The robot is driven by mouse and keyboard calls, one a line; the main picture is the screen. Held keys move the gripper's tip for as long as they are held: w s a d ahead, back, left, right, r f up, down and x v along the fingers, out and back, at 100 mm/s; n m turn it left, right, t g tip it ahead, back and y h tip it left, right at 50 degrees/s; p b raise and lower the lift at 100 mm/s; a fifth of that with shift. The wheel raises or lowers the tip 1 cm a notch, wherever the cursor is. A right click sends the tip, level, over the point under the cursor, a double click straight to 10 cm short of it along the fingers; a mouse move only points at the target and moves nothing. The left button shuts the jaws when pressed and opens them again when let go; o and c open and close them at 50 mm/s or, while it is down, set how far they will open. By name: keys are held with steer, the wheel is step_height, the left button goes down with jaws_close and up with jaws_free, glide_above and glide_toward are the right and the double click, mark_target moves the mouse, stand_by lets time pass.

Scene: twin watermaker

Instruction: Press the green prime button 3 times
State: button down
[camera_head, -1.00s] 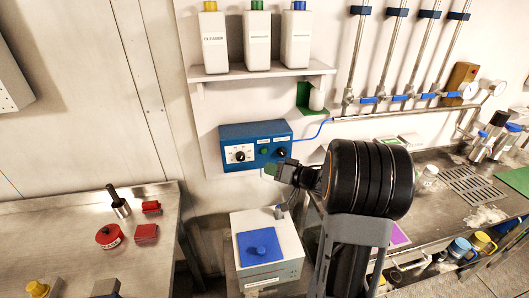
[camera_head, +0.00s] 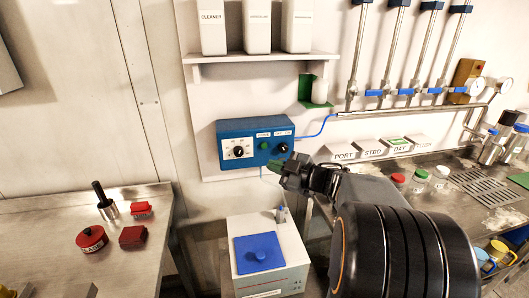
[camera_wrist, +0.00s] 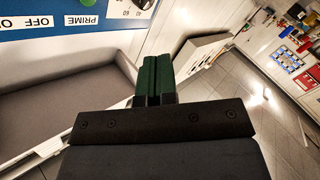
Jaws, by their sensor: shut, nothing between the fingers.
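The green prime button (camera_head: 264,146) sits on the front of a blue control box (camera_head: 228,150) on the wall, between two black knobs. In the wrist view the green button (camera_wrist: 88,2) is partly cut off at the top edge, above the word PRIME. My gripper (camera_head: 273,164) is shut and empty, just below and right of the button in the head view. Its green fingertips (camera_wrist: 156,62) are together in the wrist view. They appear apart from the button and the box.
A white box with a blue lid (camera_head: 258,258) stands below the panel. A shelf (camera_head: 262,58) with white bottles is above. A left bench (camera_head: 60,222) holds red items. A right counter (camera_head: 440,212) has jars and pipes. Four-way label blocks (camera_head: 370,147) stand behind my arm.

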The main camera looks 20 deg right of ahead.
mark_target(264, 145)
steer(key=shift+n, duration=1.3)
steer(key=w+d, duration=0.1)
steer(key=w, duration=0.7)
steer(key=shift+w+d+p, duration=0.3)
steer(key=shift+d+p, duration=0.05)
steer(key=shift+p, duration=0.1)
steer(key=shift+w, duration=0.1)
stand_by(1.3)
steer(key=shift+w+d, duration=0.1)
steer(key=shift+w, duration=0.25)
steer(key=shift+w+p, duration=0.3)
steer(key=shift+w, duration=0.1)
stand_by(0.7)
steer(key=shift+s, duration=0.85)
